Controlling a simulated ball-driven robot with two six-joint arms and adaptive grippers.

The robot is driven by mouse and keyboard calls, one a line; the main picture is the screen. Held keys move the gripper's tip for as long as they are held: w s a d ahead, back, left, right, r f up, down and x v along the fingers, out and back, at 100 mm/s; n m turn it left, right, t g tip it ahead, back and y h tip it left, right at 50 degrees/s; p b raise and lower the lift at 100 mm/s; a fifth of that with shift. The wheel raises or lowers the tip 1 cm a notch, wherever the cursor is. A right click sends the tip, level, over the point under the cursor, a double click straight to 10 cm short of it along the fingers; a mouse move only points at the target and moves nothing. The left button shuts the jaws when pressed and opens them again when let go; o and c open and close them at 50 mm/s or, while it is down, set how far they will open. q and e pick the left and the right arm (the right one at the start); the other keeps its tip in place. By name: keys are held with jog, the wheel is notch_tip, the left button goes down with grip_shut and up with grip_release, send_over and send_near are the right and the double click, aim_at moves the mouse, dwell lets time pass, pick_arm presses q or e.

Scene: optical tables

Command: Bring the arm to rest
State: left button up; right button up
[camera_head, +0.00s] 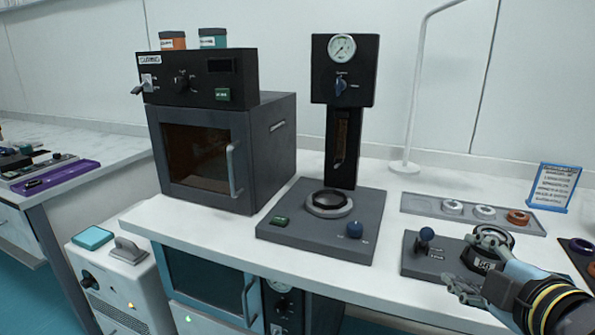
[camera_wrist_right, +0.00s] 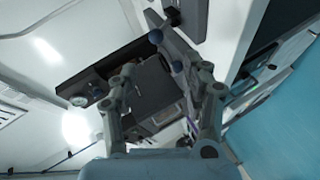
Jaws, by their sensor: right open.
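My right gripper (camera_head: 470,260) comes in from the lower right in the head view, over the front right part of the bench. Its two fingers are spread apart, and nothing shows between them in the wrist view (camera_wrist_right: 167,80). In the head view the gripper overlaps a dark round part (camera_head: 484,264) on a small grey base plate (camera_head: 420,262). I cannot tell whether it touches that part. My left gripper is not in view.
A gauge stand (camera_head: 344,75) with a grey base (camera_head: 300,240) stands mid-bench, left of the gripper. A dark oven (camera_head: 270,150) is further left. A tray (camera_head: 430,208) with rings, a blue-framed sign (camera_head: 555,187) and a white pole (camera_head: 412,110) stand behind.

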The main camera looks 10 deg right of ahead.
jog(key=s+a+f+m+g, duration=0.1)
jog(key=s+f+m+g, duration=0.25)
jog(key=s, duration=0.25)
jog(key=s+a+f+m+g+y, duration=0.1)
jog(key=s+a+f+m+g, duration=0.1)
jog(key=s+m+g, duration=0.3)
jog(key=s+a+f+m+g, duration=0.1)
jog(key=s+f+m+g, duration=0.15)
jog(key=s, duration=0.45)
jog(key=s+f+b+x, duration=0.1)
jog(key=s+x, duration=0.2)
jog(key=x, duration=1)
jog(key=s+b+x, duration=0.1)
jog(key=s+x, duration=0.2)
jog(key=x, duration=0.9)
jog(key=s+d+f+g+b, duration=0.1)
jog(key=s+f, duration=1.8)
jog(key=shift+f+m+g, duration=0.2)
jog(key=shift+m+g, duration=0.1)
jog(key=shift+m, duration=0.1)
jog(key=shift+s+d, duration=0.1)
